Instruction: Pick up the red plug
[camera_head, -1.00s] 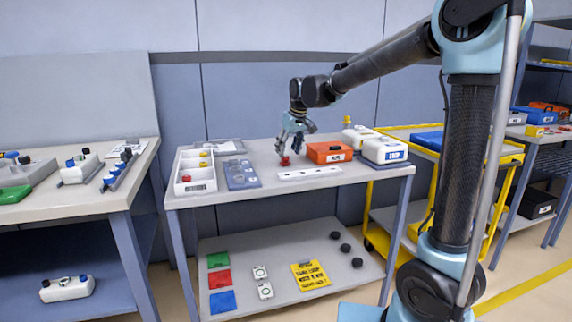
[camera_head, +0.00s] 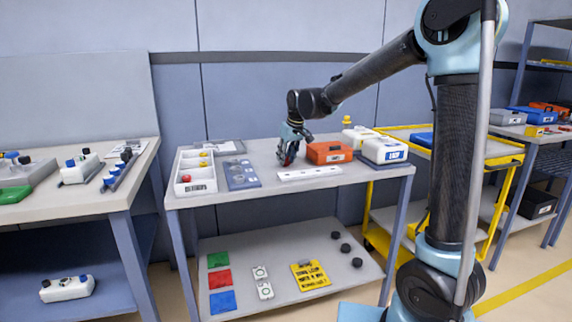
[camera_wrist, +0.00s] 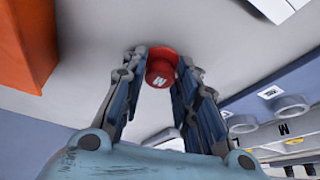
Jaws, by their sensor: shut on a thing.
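The red plug (camera_wrist: 160,70), with a white letter M on it, sits between my fingertips in the wrist view. My gripper (camera_wrist: 163,62) is shut on it, one finger on each side. In the head view my gripper (camera_head: 287,156) points down at the top of the middle table (camera_head: 330,177), left of the orange box. Only a little red shows there between the fingers, and most of the plug is hidden. I cannot tell whether the plug still touches the table top.
The orange box (camera_head: 329,153) stands close to the right of my gripper. A white strip (camera_head: 309,173) lies in front. A grey-blue block with round sockets (camera_head: 242,174) and a white divided tray (camera_head: 197,172) holding a red and a yellow piece are to the left.

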